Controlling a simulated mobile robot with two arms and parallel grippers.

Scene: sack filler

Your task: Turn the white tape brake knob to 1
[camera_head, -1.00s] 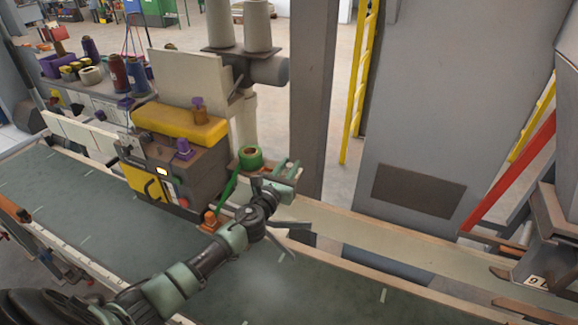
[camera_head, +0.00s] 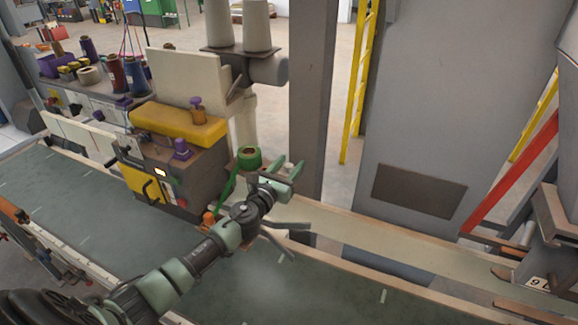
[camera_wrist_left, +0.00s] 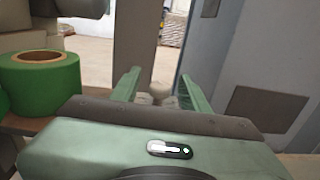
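My left gripper (camera_head: 288,167) is beside the green tape roll (camera_head: 249,156), just to its right, at the right end of the sewing machine unit. In the left wrist view the two green fingers (camera_wrist_left: 160,76) stand apart. A small pale rounded thing (camera_wrist_left: 160,91) shows low between them; I cannot tell whether it is the white tape brake knob or something farther off. No knob markings or number can be read. In that view the tape roll (camera_wrist_left: 40,82) sits left of the fingers, apart from them. My right gripper is in neither view.
The grey and yellow machine head (camera_head: 180,160) stands left of my gripper. A green conveyor belt (camera_head: 330,285) runs below my arm. A grey post (camera_head: 312,100) rises behind the gripper, and a large grey panel (camera_head: 415,110) stands to the right.

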